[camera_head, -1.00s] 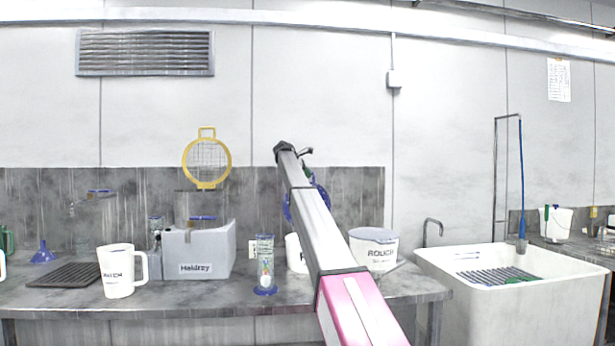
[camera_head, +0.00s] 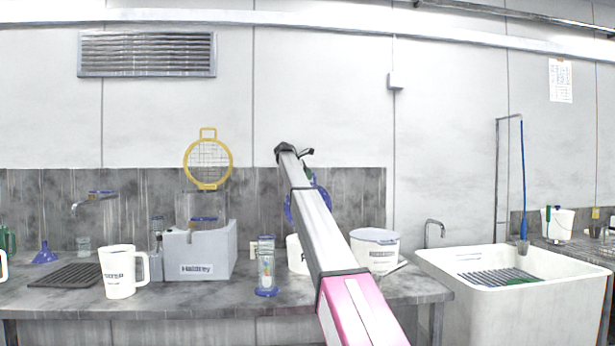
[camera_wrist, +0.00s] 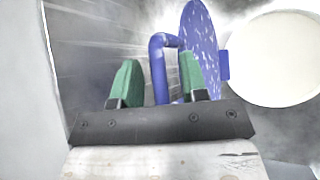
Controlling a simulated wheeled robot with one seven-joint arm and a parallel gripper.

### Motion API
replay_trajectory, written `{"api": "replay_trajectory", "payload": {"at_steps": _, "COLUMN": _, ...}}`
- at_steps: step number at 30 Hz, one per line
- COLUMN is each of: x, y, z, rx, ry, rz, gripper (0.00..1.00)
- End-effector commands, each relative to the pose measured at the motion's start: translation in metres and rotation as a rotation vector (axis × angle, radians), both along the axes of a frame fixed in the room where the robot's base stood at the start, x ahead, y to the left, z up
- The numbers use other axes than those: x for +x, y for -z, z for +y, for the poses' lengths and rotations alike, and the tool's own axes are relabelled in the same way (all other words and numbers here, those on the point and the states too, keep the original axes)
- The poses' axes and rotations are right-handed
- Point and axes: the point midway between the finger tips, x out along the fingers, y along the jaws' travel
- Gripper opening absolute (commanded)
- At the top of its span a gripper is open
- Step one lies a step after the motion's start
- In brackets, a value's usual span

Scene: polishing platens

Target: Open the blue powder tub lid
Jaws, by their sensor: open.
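The blue tub lid (camera_wrist: 201,50), speckled with white, stands raised nearly on edge in the wrist view. It also shows behind my arm in the head view (camera_head: 324,194). A blue hinge tab sits between it and the round, pale top of the tub (camera_wrist: 278,60). My gripper (camera_wrist: 160,76) is open, its two green fingers on either side of the lid's bent blue handle (camera_wrist: 157,48). I cannot tell whether they touch it. In the head view the white tub (camera_head: 296,254) stands on the bench, partly hidden by my arm, which also hides most of my gripper.
A white bucket with a grey-blue lid (camera_head: 374,250) stands just right of my arm. A blue-based cylinder (camera_head: 266,268), a grey box (camera_head: 205,252) and a white jug (camera_head: 118,272) stand to the left. A white sink (camera_head: 520,300) is at right. Bare bench lies in front.

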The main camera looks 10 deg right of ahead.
Motion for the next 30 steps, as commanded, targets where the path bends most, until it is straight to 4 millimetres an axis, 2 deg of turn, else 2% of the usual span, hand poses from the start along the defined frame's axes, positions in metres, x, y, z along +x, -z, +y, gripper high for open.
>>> {"api": "replay_trajectory", "payload": {"at_steps": 8, "x": -0.008, "y": -0.019, "z": 0.020, "rx": 0.000, "ry": -0.002, "rz": -0.001, "gripper": 0.40}}
{"api": "replay_trajectory", "payload": {"at_steps": 19, "x": -0.028, "y": -0.061, "z": 0.067, "rx": -0.001, "ry": -0.001, "rz": -0.001, "gripper": 0.40}}
{"api": "replay_trajectory", "payload": {"at_steps": 23, "x": -0.031, "y": -0.067, "z": 0.075, "rx": 0.000, "ry": -0.001, "rz": -0.001, "gripper": 0.40}}
{"api": "replay_trajectory", "payload": {"at_steps": 30, "x": -0.032, "y": -0.068, "z": 0.075, "rx": 0.000, "ry": -0.001, "rz": -0.001, "gripper": 0.40}}
